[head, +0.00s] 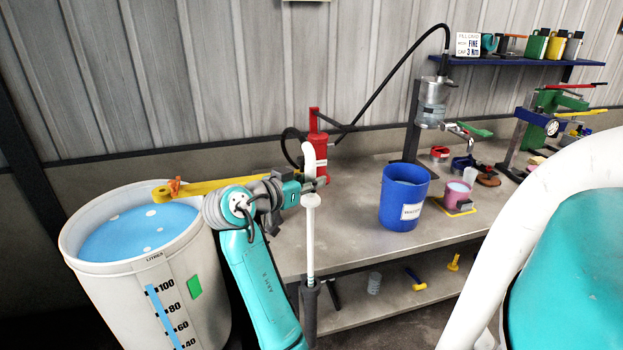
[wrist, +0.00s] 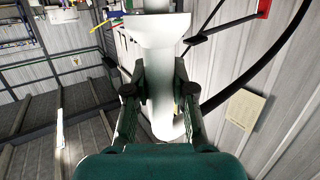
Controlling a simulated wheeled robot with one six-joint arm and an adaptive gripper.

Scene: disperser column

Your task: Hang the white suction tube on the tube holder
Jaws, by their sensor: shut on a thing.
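The white suction tube (head: 308,232) stands about upright in front of the bench in the head view. It has a curved neck at the top, a flared collar, and a long stem with a dark lower end. My gripper (head: 312,184) is shut on the tube just above the collar. In the wrist view, my gripper's fingers (wrist: 157,92) lie on both sides of the white tube (wrist: 158,55), with the collar beyond them. I cannot tell surely which part is the tube holder. A yellow bar (head: 215,186) with an orange clip (head: 174,187) reaches over the drum's rim.
A white drum (head: 150,280) of blue liquid stands left of my arm. On the bench (head: 345,232) are a red device (head: 317,145) with a black hose, a blue bucket (head: 404,200) and a pink cup (head: 457,193). A lower shelf (head: 350,310) holds small tools.

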